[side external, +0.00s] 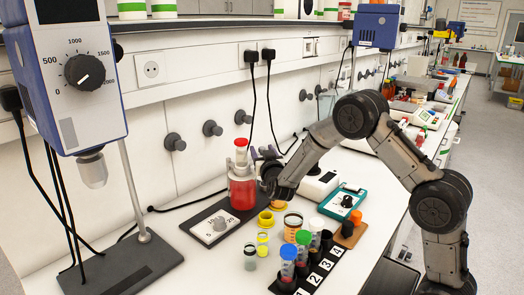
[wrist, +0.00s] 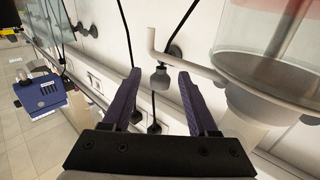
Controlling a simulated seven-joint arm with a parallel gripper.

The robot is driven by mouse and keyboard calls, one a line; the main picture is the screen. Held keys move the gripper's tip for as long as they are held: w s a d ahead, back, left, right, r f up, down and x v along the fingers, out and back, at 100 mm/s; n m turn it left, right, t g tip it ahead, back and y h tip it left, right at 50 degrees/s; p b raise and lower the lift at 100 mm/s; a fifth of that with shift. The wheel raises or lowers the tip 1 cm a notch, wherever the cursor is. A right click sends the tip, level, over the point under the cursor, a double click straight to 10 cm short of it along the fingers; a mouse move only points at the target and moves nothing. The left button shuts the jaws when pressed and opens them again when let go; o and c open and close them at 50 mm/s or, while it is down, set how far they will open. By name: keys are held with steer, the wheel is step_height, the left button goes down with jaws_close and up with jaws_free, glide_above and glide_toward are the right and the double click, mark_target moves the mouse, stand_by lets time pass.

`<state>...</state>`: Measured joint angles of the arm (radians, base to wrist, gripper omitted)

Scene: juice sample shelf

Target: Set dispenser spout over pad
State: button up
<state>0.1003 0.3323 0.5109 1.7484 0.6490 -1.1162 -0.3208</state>
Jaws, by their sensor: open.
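The dispenser (side external: 242,190) is an upright bottle with red liquid and a red top, standing on the bench in the side external view. In the wrist view, its clear body and grey collar (wrist: 270,85) fill the upper right. A thin grey spout (wrist: 185,66) runs left from the collar, with its end bent upward in the picture. My gripper (side external: 264,154) is beside the dispenser's upper right. Its two purple fingers (wrist: 160,82) are spread and empty, with the spout beyond them.
A teal device (side external: 343,201) is at the right. A large stand with a dial head (side external: 70,65) rises at the left.

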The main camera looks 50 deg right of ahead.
steer(key=shift+w+d, duration=0.25)
steer(key=shift+w, duration=0.05)
steer(key=shift+c, duration=0.2)
jaws_close()
stand_by(1.1)
